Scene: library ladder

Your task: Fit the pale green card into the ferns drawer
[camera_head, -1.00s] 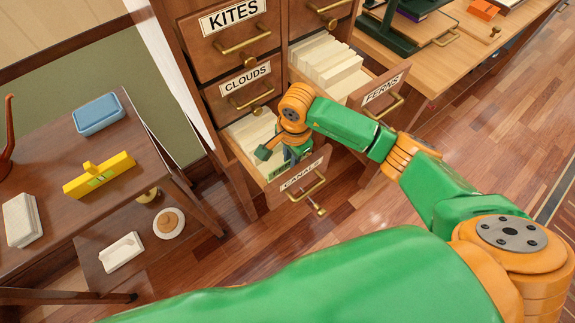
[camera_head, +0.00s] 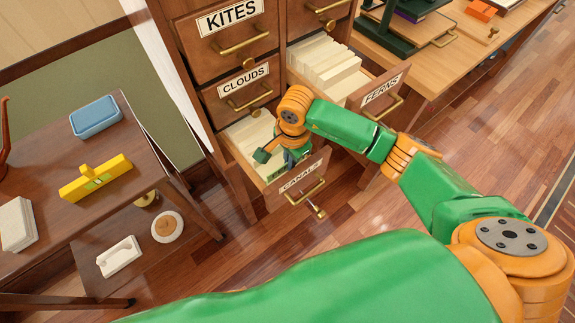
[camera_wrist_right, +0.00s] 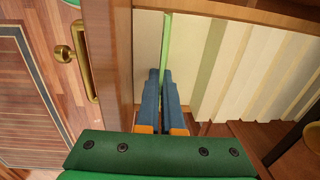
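The ferns drawer (camera_head: 375,92) is pulled open at the right of the cabinet, with a row of cream cards in it and room toward its front. The canals drawer (camera_head: 300,185) is also open, lower and to the left. My right gripper (camera_head: 268,155) is down at the canals drawer, just behind its front panel. The card's lower part is hidden. My left gripper is not in view.
The clouds drawer (camera_head: 245,88) and kites drawer (camera_head: 232,35) are shut above. A dark side table (camera_head: 40,165) at left holds a blue box (camera_head: 96,117) and a yellow object (camera_head: 95,178). A wooden desk (camera_head: 440,65) stands at right. The floor between is clear.

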